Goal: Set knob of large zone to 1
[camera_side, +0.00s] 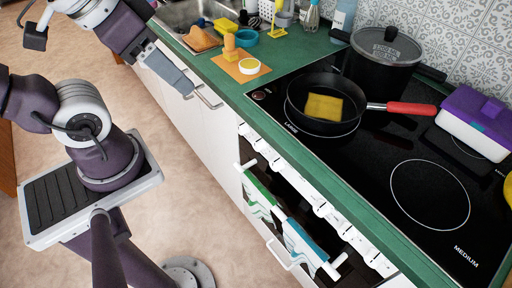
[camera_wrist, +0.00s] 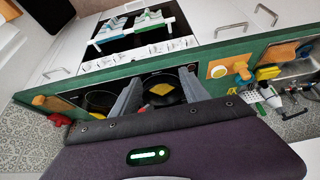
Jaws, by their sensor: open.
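The white knob strip (camera_side: 315,197) runs along the stove's front edge, below the green counter edge; it also shows in the wrist view (camera_wrist: 140,53). Individual knobs are small, and their settings cannot be read. The large zone (camera_side: 291,127), marked LARGE, lies under a black frying pan (camera_side: 308,117) with a yellow piece in it. My gripper (camera_side: 175,75) is at the upper left of the side view, left of the counter and apart from the knobs. In the wrist view its two fingers (camera_wrist: 160,75) are spread, with nothing held between them.
A lidded black pot (camera_side: 385,55) and a purple-lidded white box (camera_side: 475,125) stand on the cooktop. The pan's red handle (camera_side: 402,108) points right. Towels (camera_side: 300,243) hang on the oven rail below the knobs. A cutting board (camera_side: 240,70) lies near the sink.

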